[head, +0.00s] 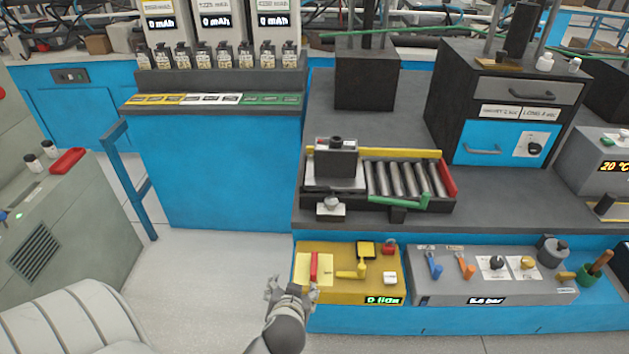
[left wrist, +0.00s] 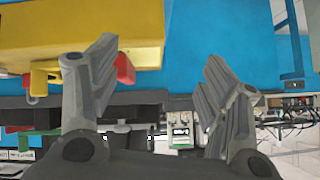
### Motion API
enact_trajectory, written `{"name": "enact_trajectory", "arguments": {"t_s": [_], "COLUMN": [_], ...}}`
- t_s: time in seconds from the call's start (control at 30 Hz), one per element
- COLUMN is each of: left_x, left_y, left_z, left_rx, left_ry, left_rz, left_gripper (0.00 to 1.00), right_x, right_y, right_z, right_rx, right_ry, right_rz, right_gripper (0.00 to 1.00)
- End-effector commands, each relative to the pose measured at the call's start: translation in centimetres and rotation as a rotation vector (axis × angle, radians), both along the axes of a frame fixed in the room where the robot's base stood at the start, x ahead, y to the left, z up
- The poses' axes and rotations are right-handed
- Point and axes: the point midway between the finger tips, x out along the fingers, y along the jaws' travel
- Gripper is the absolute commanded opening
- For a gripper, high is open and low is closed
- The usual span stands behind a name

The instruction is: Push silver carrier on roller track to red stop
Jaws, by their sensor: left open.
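The roller track (head: 404,180) lies on the dark bench, with bare metal rollers on its right part. The silver carrier (head: 318,183) sits at the track's left end with a dark boxy block (head: 336,160) on it. The red stop (head: 447,178) stands at the track's right end, apart from the carrier. My left gripper (head: 290,284) is open and empty, low in front of the bench, beside the yellow panel and below the track. In the left wrist view its two fingers (left wrist: 160,65) are spread with nothing between them. My right gripper is in neither view.
A yellow panel (head: 335,292) with a red lever and a grey panel (head: 500,292) with knobs line the bench front. A yellow rail (head: 400,153) runs behind the track; a green bar (head: 400,202) is at its front. A dark cabinet (head: 470,85) stands right.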

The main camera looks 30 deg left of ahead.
Motion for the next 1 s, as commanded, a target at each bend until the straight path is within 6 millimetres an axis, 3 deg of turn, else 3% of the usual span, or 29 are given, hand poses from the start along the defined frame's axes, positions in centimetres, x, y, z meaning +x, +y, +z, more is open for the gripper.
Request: {"name": "enact_trajectory", "arguments": {"t_s": [0.03, 0.23, 0.5, 0.73, 1.0], "left_x": [1.0, 5.0, 10.1, 11.8, 14.6], "left_y": [0.9, 3.1, 2.3, 1.4, 3.0], "left_z": [2.1, 6.9, 12.3, 13.5, 14.0], "left_rx": [0.019, 0.102, 0.166, 0.169, 0.17], "left_ry": [-0.069, -0.342, -0.651, -0.722, -0.724], "left_rz": [0.043, 0.134, 0.086, 0.038, 0.036], "left_gripper": [0.7, 0.7, 0.7, 0.7, 0.7], "right_x": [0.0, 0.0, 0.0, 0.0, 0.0], "right_y": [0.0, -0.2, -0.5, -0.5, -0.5], "right_z": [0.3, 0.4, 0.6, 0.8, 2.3], "right_rx": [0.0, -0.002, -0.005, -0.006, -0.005], "right_ry": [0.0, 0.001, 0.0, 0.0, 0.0], "right_rz": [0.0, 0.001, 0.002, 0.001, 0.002], "right_gripper": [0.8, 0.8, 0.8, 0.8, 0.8]}}
